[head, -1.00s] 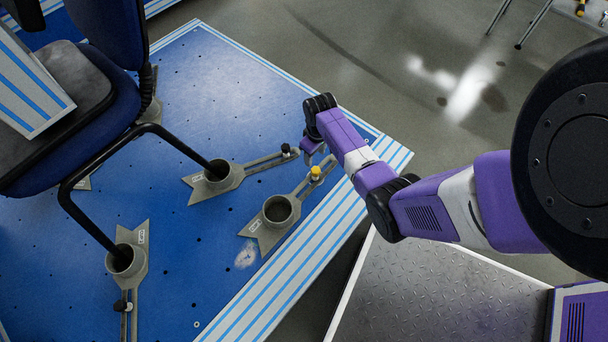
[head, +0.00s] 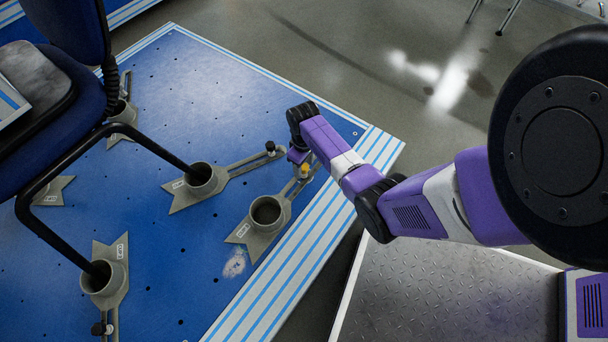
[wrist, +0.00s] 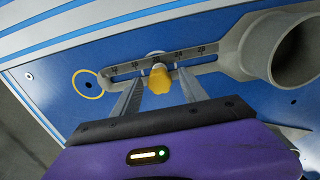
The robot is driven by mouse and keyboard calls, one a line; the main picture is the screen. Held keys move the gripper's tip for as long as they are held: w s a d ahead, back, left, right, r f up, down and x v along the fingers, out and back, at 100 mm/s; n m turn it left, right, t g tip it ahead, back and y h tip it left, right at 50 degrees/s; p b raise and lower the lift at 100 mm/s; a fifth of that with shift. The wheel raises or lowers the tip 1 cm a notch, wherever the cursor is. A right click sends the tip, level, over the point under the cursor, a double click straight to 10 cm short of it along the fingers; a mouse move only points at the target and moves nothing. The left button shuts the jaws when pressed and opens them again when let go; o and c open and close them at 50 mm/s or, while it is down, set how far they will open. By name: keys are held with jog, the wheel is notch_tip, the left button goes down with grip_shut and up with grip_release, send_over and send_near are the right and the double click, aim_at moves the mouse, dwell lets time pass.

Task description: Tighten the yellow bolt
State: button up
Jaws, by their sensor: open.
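The yellow bolt (head: 305,170) stands in the slotted arm of a grey clamp bracket (head: 266,212) near the right edge of the blue platform. In the wrist view the yellow bolt (wrist: 159,78) has a faceted head and sits on the slot, beside a number scale. My gripper (wrist: 158,86) is open, with one finger on each side of the bolt's lower part in the picture. I cannot tell whether either finger touches it. In the head view my gripper (head: 299,157) is close to the bolt and partly hidden by my arm.
A second bracket (head: 202,182) with a black knob (head: 270,147) lies just left, holding a chair leg. The blue chair (head: 75,85) stands at the left. In the wrist view a yellow ring (wrist: 88,84) surrounds a hole in the platform. Open floor lies beyond the platform's striped edge.

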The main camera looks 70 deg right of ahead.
jog(key=shift+f, duration=0.7)
jog(key=n, duration=0.1)
jog(key=n+p, duration=0.1)
jog(key=shift+r+n, duration=0.2)
jog(key=shift+n, duration=0.1)
jog(key=shift+f+n, duration=0.15)
jog(key=shift+n, duration=0.55)
jog(key=shift+p, duration=0.3)
jog(key=shift+n+p, duration=0.45)
jog(key=shift+n, duration=1.55)
